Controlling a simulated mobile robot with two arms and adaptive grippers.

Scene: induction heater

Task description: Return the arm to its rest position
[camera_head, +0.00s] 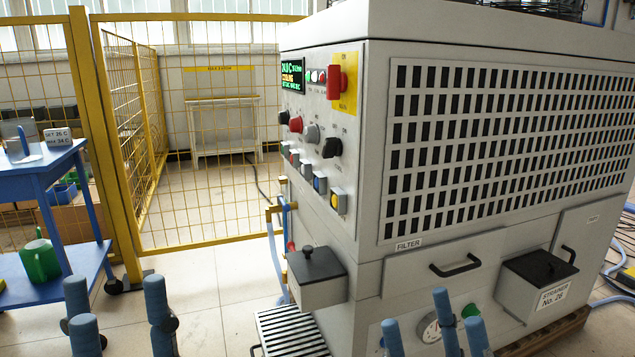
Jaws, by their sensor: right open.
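My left gripper (120,312) is at the bottom left, in front of the blue cart. Its blue fingers point up and stand apart with nothing between them. My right gripper (428,322) is at the bottom centre right, in front of the lower front of the grey induction heater (368,140). Its blue fingers are spread and empty. They partly cover the area around a round gauge (429,328) and a green part (470,311). The lower parts of both grippers and arms are cut off by the frame's bottom edge.
The heater has a control panel (312,150), a FILTER drawer (440,268), a lidded box (316,276) and a strainer box (537,278). A slatted grate (290,333) lies low between the grippers. A blue cart (40,290) carries a green can (40,260). Yellow fencing (200,235) stands behind; floor between is clear.

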